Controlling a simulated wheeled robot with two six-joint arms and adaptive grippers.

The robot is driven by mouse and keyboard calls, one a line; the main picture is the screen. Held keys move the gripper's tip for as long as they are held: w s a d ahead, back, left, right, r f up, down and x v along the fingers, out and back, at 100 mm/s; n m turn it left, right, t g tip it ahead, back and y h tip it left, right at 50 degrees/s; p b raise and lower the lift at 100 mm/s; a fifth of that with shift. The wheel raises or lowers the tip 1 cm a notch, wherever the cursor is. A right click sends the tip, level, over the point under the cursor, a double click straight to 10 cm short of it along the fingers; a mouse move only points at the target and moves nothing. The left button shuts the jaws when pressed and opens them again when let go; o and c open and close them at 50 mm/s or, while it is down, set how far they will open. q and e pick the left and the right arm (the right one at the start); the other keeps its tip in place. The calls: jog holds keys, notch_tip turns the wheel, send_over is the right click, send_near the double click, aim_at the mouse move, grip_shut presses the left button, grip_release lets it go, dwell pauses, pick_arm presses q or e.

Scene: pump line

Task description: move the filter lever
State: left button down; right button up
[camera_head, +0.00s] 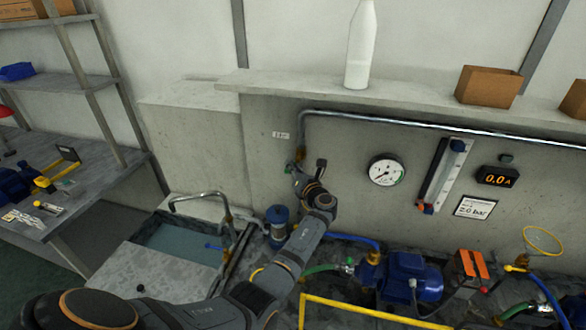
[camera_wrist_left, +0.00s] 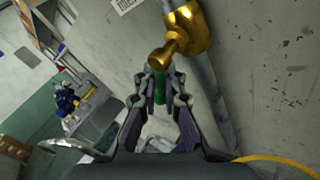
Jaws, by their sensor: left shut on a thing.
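A brass valve (camera_wrist_left: 185,38) sits on a grey pipe by the wall in the left wrist view. A green lever (camera_wrist_left: 161,98) shows just below it, between my left gripper's fingers (camera_wrist_left: 160,88). The fingers are shut on this green lever, and they hide part of it. In the head view my left gripper (camera_head: 297,168) is at the wall, on the pipe's left upright part, below a small white label (camera_head: 281,135). The lever is mostly hidden there. My right gripper is in neither view.
A blue cylindrical unit (camera_head: 277,222) stands below my left arm. A sink (camera_head: 180,243) with a tap lies left. A round gauge (camera_head: 386,170) and a flow tube (camera_head: 443,175) are on the wall to the right. A blue pump (camera_head: 412,277) and yellow rail (camera_head: 375,312) are lower right.

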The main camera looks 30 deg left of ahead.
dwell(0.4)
pick_arm(q)
jog(key=c, duration=1.4)
grip_release()
jog(key=shift+a, duration=0.1)
jog(key=shift+c, duration=0.2)
jog(key=v, duration=0.7)
jog(key=shift+d, duration=0.25)
